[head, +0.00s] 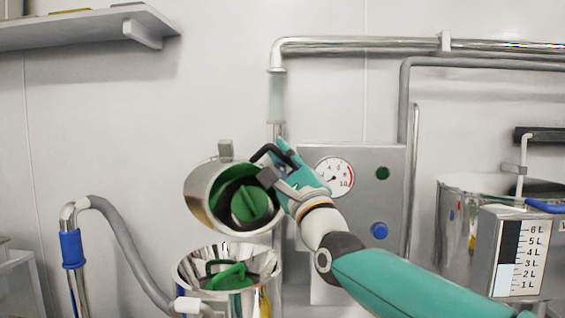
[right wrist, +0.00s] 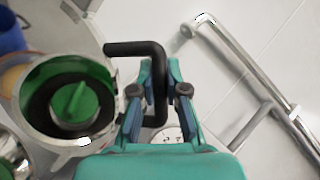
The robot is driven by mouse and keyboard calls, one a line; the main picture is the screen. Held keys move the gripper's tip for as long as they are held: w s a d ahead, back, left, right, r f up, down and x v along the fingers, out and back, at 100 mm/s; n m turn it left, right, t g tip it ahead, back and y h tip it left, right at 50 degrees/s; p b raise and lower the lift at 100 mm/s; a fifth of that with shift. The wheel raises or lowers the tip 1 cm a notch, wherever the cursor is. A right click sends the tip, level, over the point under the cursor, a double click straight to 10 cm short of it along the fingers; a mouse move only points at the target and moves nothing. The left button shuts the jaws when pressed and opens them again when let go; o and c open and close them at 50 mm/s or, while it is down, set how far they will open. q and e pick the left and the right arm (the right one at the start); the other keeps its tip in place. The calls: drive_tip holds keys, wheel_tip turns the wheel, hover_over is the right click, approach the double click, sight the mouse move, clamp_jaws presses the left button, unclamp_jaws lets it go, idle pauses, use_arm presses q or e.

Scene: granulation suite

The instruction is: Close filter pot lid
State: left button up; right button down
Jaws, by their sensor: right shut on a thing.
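The filter pot lid (head: 203,195) is a metal cylinder, tipped open above the pot with its hollow underside facing me. A green knob-like part (head: 250,204) in a dark ring shows inside it. The lid also shows at the left of the right wrist view (right wrist: 37,125). The metal filter pot (head: 188,275) stands open below, with a green part (head: 231,277) inside. My right gripper (head: 275,165) is shut on the lid's black bent handle (right wrist: 138,48), beside the lid's right side. My left gripper is not in view.
A grey panel with a dial gauge (head: 333,178) stands behind my right arm. A steel pipe (head: 350,44) runs along the wall. A grey hose (head: 130,252) lies left of the pot. A large metal vessel (head: 453,228) and a litre scale (head: 528,258) stand right.

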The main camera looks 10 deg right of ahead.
drive_tip(key=shift+f, duration=0.15)
drive_tip(key=c, duration=1.2)
unclamp_jaws()
drive_tip(key=shift+w, duration=0.15)
drive_tip(key=shift+s, duration=0.2)
drive_tip(key=v, duration=1.1)
drive_tip(key=shift+s+d+f, duration=0.1)
drive_tip(key=shift+s+f, duration=0.2)
